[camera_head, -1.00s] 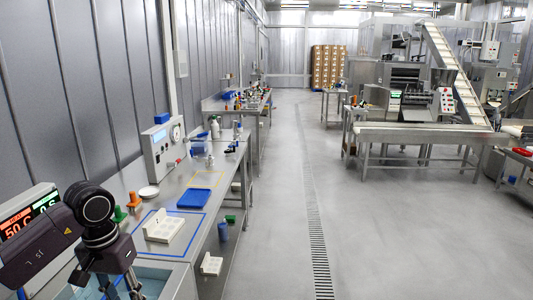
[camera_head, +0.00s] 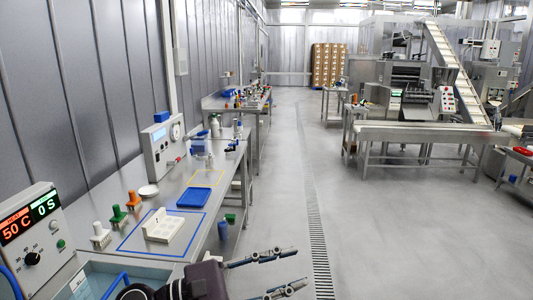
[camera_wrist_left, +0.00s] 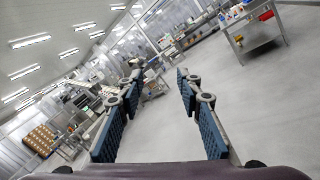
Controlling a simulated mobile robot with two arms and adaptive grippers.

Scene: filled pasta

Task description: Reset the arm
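My left gripper (camera_head: 272,272) is low in the head view, in front of the bench and over the floor, pointing right. Its two fingers are apart with nothing between them. The left wrist view also shows the left gripper (camera_wrist_left: 160,112), with blue-padded fingers spread wide and empty, against a tilted view of the room. My right arm and gripper do not show in either view.
The steel bench (camera_head: 215,160) runs along the left wall. It bears a heater box (camera_head: 30,232), a white block (camera_head: 160,226) inside a blue outline, and a blue tray (camera_head: 194,197). The floor (camera_head: 400,230) to the right is clear up to a conveyor table (camera_head: 430,138).

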